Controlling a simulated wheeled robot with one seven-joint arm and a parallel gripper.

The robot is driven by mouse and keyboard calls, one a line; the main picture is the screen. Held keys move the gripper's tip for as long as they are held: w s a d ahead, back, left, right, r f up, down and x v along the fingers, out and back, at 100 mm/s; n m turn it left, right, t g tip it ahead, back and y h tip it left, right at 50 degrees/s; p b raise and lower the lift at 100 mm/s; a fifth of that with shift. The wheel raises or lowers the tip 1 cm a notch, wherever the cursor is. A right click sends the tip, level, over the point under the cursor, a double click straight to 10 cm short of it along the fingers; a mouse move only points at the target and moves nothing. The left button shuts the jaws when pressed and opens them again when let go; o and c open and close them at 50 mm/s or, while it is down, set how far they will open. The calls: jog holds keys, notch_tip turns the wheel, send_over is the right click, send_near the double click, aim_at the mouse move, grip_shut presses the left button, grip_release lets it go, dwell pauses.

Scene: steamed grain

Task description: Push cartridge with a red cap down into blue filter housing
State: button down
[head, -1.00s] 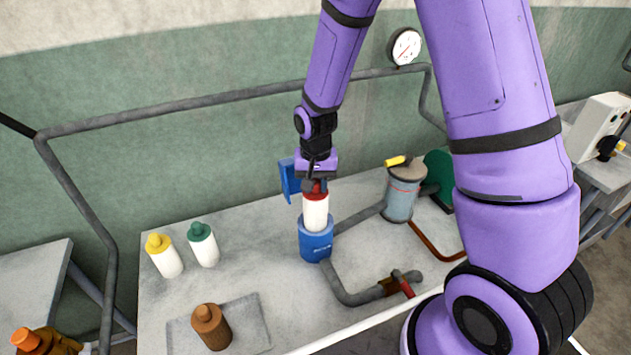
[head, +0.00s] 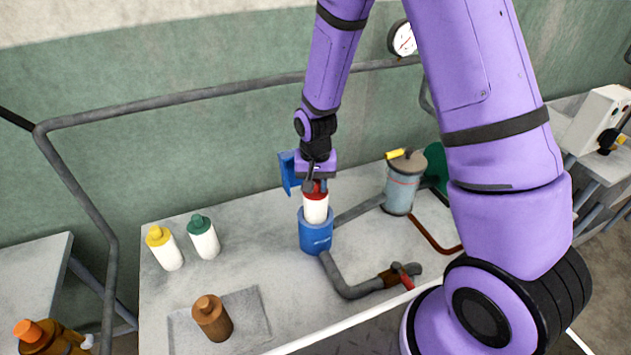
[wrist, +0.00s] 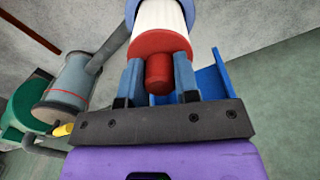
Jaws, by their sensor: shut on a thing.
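The white cartridge (head: 316,210) with a red cap (head: 314,192) stands upright, its lower part inside the blue filter housing (head: 316,238) on the bench. Its upper white part and the cap stick out above the housing rim. My gripper (head: 315,184) is over it from above, shut on the red cap's knob. In the wrist view the red knob (wrist: 159,72) sits between the two fingers, with the white cartridge body (wrist: 160,25) and the blue housing rim beyond. The cartridge's lower end is hidden in the housing.
A blue lid (head: 289,172) stands up behind the housing. White bottles with yellow (head: 164,248) and green (head: 203,237) caps stand left, a brown bottle (head: 212,318) on a grey mat at front. A grey canister (head: 401,187) and pipes lie right.

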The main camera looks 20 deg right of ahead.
jog(key=shift+f, duration=0.75)
dwell(0.4)
jog(key=shift+f, duration=3.2)
jog(key=c, duration=0.8)
grip_release()
notch_tip(320, 180, up, 11)
jog(key=shift+f, duration=0.15)
jog(key=shift+r, duration=2.5)
